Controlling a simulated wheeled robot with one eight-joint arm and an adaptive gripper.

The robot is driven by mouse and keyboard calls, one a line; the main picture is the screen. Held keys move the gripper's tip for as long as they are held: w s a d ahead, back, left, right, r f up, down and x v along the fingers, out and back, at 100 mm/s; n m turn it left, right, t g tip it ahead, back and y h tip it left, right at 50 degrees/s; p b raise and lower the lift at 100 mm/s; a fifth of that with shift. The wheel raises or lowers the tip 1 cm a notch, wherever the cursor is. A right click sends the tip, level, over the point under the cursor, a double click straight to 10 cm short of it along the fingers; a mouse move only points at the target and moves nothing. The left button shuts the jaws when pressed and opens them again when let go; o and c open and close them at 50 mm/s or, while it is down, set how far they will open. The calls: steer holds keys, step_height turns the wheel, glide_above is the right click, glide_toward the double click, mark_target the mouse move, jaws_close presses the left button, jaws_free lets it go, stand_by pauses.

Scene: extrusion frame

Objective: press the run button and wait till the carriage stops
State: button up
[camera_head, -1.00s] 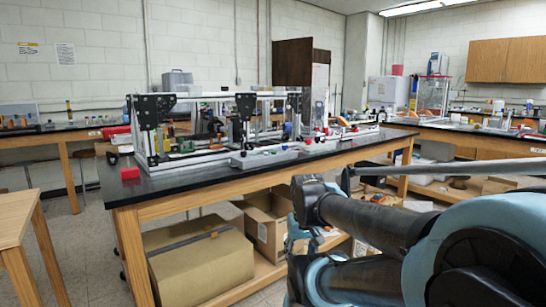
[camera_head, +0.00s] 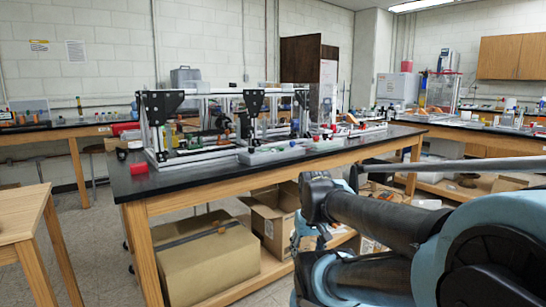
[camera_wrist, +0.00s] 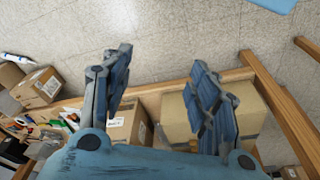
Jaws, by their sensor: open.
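The extrusion frame (camera_head: 203,95), silver rails with black brackets, stands on the black-topped bench (camera_head: 300,160) in the head view. A grey control strip (camera_head: 272,153) with small coloured spots lies along its front edge; the spots are too small to tell which is the run button. The carriage cannot be made out clearly among the frame parts. My gripper (camera_wrist: 158,88) is open and empty in the wrist view, above the floor and the bench's lower shelf. In the head view my arm is at the lower right, apart from the frame.
Cardboard boxes (camera_head: 205,262) fill the lower shelf and also show in the wrist view (camera_wrist: 245,108). A wooden table (camera_head: 20,215) stands at the left. Floor is clear between it and the bench.

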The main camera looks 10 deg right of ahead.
steer(key=shift+c, duration=0.4)
steer(key=shift+s+r, duration=0.2)
steer(key=c, duration=0.4)
steer(key=shift+s+r, duration=0.1)
steer(key=shift+r, duration=0.25)
steer(key=c, duration=0.5)
steer(key=shift+n+t+y, duration=0.6)
steer(key=shift+n+y, duration=0.1)
steer(key=shift+n, duration=0.1)
steer(key=w+r, duration=0.3)
steer(key=w+a+r, duration=0.1)
steer(key=w+r, duration=0.2)
steer(key=w, duration=0.1)
steer(key=w+r, duration=0.3)
steer(key=r, duration=0.1)
steer(key=shift+w+a, duration=0.2)
steer(key=shift+a, duration=0.2)
jaws_close()
steer(key=w+d+r+n+t+y, duration=0.1)
steer(key=w+d+r, duration=0.1)
steer(key=w+r, duration=0.5)
steer(key=w+d+r+n+t+y, duration=0.1)
steer(key=w+r, duration=0.7)
steer(key=w, duration=1.1)
steer(key=w+d+r+n+t+y, duration=0.1)
steer(key=w+d+r+n+t, duration=0.1)
steer(key=w+r, duration=0.6)
steer(key=w, duration=0.5)
steer(key=shift+w+d+r, duration=0.15)
steer(key=shift+d, duration=0.15)
